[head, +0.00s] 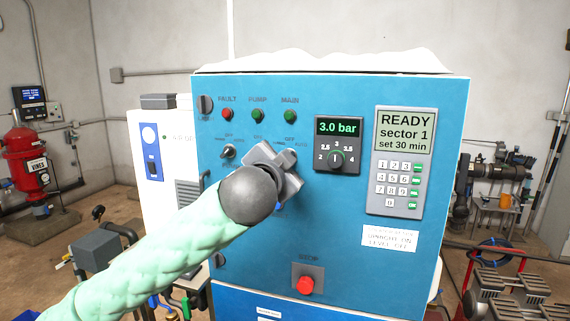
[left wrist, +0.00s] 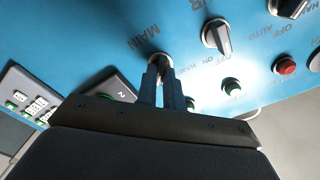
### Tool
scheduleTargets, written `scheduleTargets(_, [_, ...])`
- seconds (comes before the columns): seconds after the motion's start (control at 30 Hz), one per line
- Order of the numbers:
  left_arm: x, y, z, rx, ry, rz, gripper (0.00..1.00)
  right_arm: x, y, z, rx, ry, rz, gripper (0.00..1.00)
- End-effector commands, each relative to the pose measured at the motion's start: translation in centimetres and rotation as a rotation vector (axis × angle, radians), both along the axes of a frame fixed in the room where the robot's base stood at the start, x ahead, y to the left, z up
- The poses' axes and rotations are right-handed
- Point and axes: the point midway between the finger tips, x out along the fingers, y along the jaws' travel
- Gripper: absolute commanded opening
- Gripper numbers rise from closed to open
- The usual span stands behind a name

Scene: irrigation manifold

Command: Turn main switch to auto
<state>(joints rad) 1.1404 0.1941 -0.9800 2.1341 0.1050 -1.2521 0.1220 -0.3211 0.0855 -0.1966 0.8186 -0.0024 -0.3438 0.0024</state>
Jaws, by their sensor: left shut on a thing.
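The main switch (left wrist: 159,59) is a selector knob on the blue control cabinet (head: 385,258), beside the MAIN lettering in the left wrist view. My left gripper (head: 288,160) is at the panel below the MAIN lamp in the head view. In the left wrist view its two dark fingers (left wrist: 164,82) are close together and shut on the knob. The gripper covers most of the switch and some of its labels, so I cannot tell which position it points to. My right gripper is not in view.
Another selector (left wrist: 216,37) sits close beside the held one. A pressure dial (head: 337,158) reading 3.0 bar and a keypad panel (head: 399,203) showing READY are to the right. A red stop button (head: 305,285) is lower down.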

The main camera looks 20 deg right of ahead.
Motion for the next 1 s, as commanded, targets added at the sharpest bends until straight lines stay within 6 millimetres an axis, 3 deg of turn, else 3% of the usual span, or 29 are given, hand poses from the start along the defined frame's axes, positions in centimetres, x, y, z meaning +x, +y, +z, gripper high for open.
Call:
scheduleTargets(0.5, [0.00,-0.02,-0.03,0.019,-0.013,0.000,0.00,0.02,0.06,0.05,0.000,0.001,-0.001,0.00])
scheduleTargets(0.53, [0.00,-0.02,-0.03,0.019,-0.013,0.000,0.11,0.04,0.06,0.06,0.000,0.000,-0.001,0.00])
scheduleTargets(0.63, [0.00,-0.02,-0.03,0.019,-0.013,0.000,0.31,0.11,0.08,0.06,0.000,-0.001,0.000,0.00])
scheduleTargets(1.0, [-0.25,0.16,-0.13,0.018,-0.012,0.000,0.31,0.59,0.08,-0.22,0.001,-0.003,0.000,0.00])
